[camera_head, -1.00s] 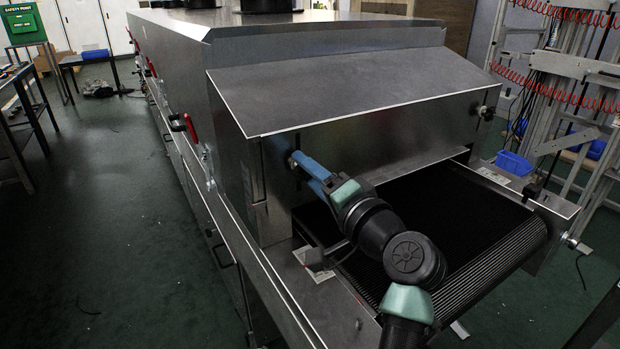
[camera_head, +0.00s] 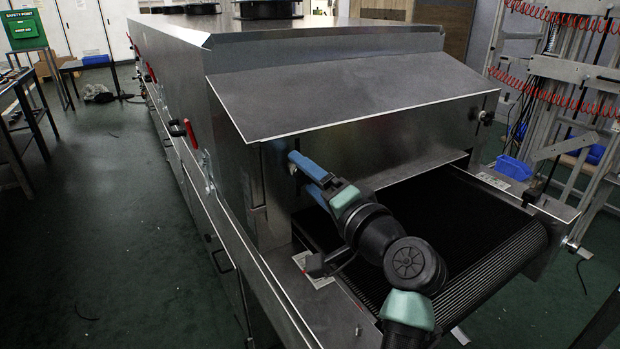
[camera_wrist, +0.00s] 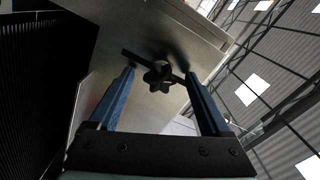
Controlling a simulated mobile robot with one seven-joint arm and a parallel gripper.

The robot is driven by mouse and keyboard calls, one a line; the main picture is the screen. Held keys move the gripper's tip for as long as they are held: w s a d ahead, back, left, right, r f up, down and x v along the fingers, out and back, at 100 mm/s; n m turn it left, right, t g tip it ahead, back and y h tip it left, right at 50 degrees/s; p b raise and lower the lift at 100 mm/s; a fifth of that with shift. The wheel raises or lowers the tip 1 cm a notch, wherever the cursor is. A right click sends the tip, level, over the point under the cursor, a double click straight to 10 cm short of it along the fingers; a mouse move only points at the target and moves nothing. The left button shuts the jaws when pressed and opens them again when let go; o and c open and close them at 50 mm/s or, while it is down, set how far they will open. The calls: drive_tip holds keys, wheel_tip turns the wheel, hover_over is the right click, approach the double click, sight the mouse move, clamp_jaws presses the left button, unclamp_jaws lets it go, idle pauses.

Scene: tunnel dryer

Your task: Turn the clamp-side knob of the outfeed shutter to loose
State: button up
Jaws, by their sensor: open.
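The black star-shaped knob (camera_wrist: 158,75) shows in the wrist view in front of a dark slot or bar on the metal shutter face. My gripper (camera_head: 299,170) is open, its two blue fingers pointing at the left end of the outfeed front below the sloped hood. In the wrist view the knob appears between the two fingertips, with space on both sides; I see no contact. In the head view the knob is too small and hidden by the fingers to make out. A second dark knob (camera_head: 486,117) sits at the right end of the shutter face.
The sloped metal hood (camera_head: 350,95) overhangs my gripper. The black conveyor belt (camera_head: 450,215) runs out below and right of it. A blue bin (camera_head: 513,168) stands at the right side. A red handle (camera_head: 190,133) is on the dryer's left side.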

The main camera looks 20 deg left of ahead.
drive_tip(key=p+v, duration=0.1)
drive_tip(key=v, duration=1.2)
drive_tip(key=d+r+n+t+h, duration=0.3)
drive_tip(key=r+t+h, duration=0.5)
drive_tip(key=r, duration=0.9)
drive_tip(key=s+d+r+t+h+p, duration=0.1)
drive_tip(key=s+d+r+t+h, duration=0.2)
drive_tip(key=s+r, duration=0.45)
drive_tip(key=s+d+r+t+h+p, duration=0.25)
drive_tip(key=s+r+t, duration=0.35)
drive_tip(key=r, duration=0.3)
wheel_tip(320, 180, up, 23)
drive_tip(key=p, duration=2.2)
drive_tip(key=shift+w+a+g+h, duration=0.25)
drive_tip(key=shift+a+g+h, duration=0.05)
drive_tip(key=shift+a+h, duration=0.05)
drive_tip(key=shift+f, duration=0.1)
